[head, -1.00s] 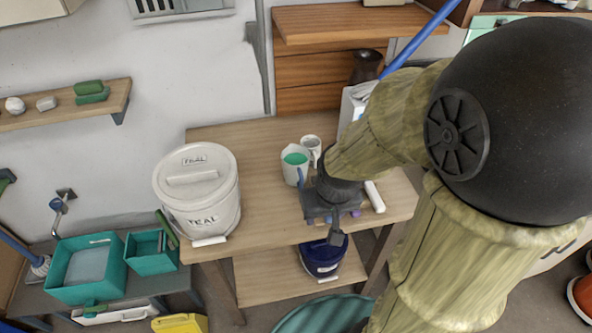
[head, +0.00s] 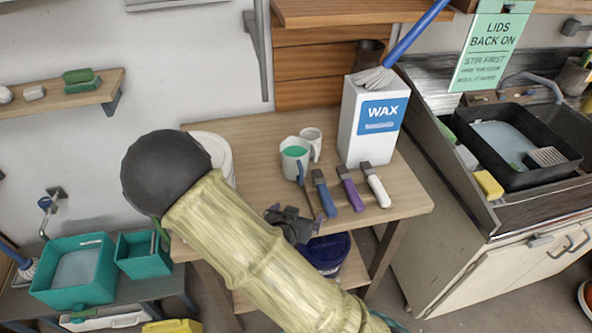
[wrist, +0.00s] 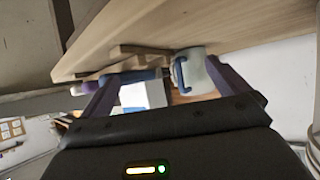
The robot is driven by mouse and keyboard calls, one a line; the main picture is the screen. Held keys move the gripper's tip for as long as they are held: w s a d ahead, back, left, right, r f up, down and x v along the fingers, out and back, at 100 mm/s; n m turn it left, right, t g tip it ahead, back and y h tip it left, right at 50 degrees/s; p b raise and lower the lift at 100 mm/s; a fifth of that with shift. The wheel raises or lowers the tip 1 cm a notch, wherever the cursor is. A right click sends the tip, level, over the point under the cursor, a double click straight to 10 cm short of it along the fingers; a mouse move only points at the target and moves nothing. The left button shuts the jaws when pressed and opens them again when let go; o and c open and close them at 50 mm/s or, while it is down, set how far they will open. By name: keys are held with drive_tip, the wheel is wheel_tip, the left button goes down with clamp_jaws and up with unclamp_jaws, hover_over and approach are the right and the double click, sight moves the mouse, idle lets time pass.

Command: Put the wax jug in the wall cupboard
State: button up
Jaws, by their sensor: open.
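A tall white box-like container with a blue label reading WAX (head: 372,120) stands upright at the right back of the wooden table (head: 255,130). A white jug with green contents and a blue handle (head: 294,158) stands left of it, with a pale cup (head: 312,139) close behind. My gripper (head: 290,216) is at the table's front edge, below and in front of the jug, open and empty. In the wrist view the open fingers (wrist: 160,74) point toward the table edge, with the blue-handled jug (wrist: 194,72) beyond. No wall cupboard is clearly visible.
Blue, purple and white-handled tools (head: 348,190) lie at the table's front right. A white bucket (head: 216,150) is mostly behind my arm. A dark blue bucket (head: 325,254) sits on the lower shelf. A sink (head: 510,140) is right; teal tubs (head: 75,268) are left.

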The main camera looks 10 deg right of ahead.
drive_tip(key=a+r+t, duration=0.1)
drive_tip(key=t, duration=0.1)
drive_tip(key=w+a+r+n+t+b, duration=0.1)
drive_tip(key=t, duration=0.1)
drive_tip(key=a+r+t+h+b, duration=0.1)
drive_tip(key=t, duration=0.1)
drive_tip(key=shift+w+r+n, duration=0.15)
drive_tip(key=shift+r+n, duration=0.05)
drive_tip(key=shift+n, duration=0.1)
drive_tip(key=shift+a+r+t, duration=0.1)
drive_tip(key=shift+r+t, duration=0.2)
drive_tip(key=shift+r, duration=0.05)
drive_tip(key=shift+w+f+b, duration=0.2)
drive_tip(key=shift+w+b, duration=0.2)
drive_tip(key=shift+b, duration=0.25)
drive_tip(key=shift+b+x, duration=0.75)
drive_tip(key=shift+b, duration=0.15)
drive_tip(key=p, duration=0.2)
approach(294, 159)
drive_tip(key=x, duration=0.5)
drive_tip(key=shift+w, duration=0.2)
drive_tip(key=shift+w, duration=0.1)
